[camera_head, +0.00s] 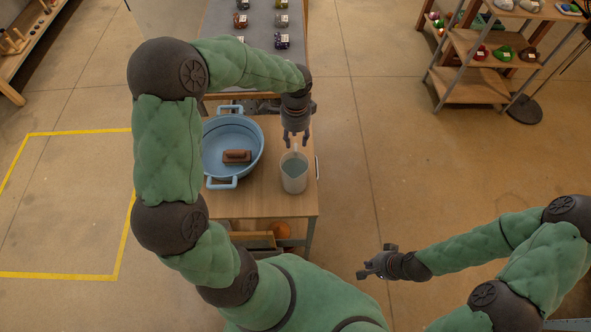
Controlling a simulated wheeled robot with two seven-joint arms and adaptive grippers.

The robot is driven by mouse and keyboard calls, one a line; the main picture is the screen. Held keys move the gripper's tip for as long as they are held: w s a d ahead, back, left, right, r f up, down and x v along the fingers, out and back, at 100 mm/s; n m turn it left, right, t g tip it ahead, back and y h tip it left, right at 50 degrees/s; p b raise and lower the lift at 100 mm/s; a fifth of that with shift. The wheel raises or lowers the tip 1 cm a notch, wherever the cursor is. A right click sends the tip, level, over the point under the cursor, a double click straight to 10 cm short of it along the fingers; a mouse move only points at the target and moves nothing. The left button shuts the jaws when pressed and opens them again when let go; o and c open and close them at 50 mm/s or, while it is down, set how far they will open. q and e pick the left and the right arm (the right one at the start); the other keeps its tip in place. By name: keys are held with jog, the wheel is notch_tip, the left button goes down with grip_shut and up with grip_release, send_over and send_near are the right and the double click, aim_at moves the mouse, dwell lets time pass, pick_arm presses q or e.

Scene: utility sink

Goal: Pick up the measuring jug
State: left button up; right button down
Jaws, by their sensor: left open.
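The measuring jug (294,175) is a pale, whitish vessel with grey-looking contents or interior. It stands upright on the wooden table, right of the blue tub. My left gripper (296,142) is open, with its fingers pointing down at the jug's far rim. I cannot tell whether the fingers touch the jug or sit around its handle. My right gripper (366,268) is off to the right of the table, above the floor, with nothing seen in it. Its fingers look spread apart.
A blue two-handled tub (222,170) with a brown brush-like block (237,156) in it stands left of the jug. The wooden table (262,202) has a bare front part. A grey surface with small items lies behind. Shelves (478,92) stand at the back right.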

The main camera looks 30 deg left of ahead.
aim_at(296, 143)
pick_arm(q)
jog(key=shift+w+f, duration=0.2)
jog(key=shift+f, duration=0.65)
notch_tip(296, 143, down, 5)
jog(key=shift+r+b, duration=0.1)
jog(key=shift+b, duration=0.9)
jog(key=shift+a, duration=0.1)
grip_shut()
